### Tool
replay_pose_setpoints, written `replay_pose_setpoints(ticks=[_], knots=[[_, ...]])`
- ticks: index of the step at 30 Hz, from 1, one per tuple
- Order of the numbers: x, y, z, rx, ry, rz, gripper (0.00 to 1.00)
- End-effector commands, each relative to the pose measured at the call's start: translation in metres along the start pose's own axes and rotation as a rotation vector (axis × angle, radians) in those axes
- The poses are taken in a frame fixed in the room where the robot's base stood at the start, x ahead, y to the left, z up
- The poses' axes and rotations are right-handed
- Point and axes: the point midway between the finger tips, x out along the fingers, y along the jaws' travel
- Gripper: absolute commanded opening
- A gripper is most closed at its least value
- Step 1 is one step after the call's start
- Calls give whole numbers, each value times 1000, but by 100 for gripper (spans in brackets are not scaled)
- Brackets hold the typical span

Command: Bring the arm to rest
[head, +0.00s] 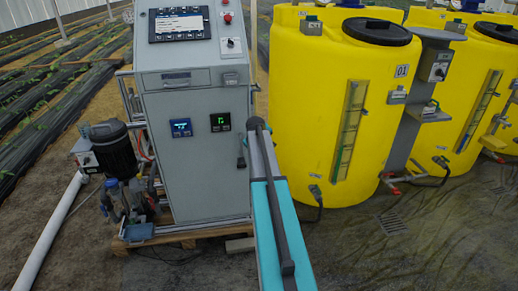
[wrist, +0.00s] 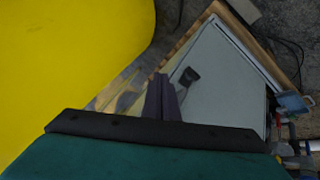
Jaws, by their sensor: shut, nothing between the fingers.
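My gripper (wrist: 163,98) shows in the wrist view as two dark fingers pressed together, with nothing between them. Behind the fingers is the grey side of the control cabinet (wrist: 222,85), with a small black fitting (wrist: 187,77) on it. In the head view my teal arm reaches up from the bottom edge, in front of the right side of the grey cabinet (head: 190,150). The gripper cannot be made out clearly there. I cannot tell the gap between the fingers and the cabinet.
A yellow tank (head: 310,110) marked 01 stands close to the right of my arm; yellow also fills the left of the wrist view (wrist: 70,50). The cabinet stands on a wooden pallet (head: 190,236). A pump (head: 113,150) and white pipe (head: 55,230) are at left. Open floor lies at lower right.

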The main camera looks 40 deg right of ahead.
Motion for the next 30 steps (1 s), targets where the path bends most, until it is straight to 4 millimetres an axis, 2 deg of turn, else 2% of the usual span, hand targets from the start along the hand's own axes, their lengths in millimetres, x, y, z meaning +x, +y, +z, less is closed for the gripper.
replay_pose_setpoints(ticks=[9,14,17,22,30], knots=[[0,-2,-1,-2,1,-1,0],[1,-19,-9,-19,5,-13,0],[10,-48,-13,-44,1,-36,0],[33,-121,-6,-102,-23,-92,0],[58,-247,36,-200,-78,-191,0]])
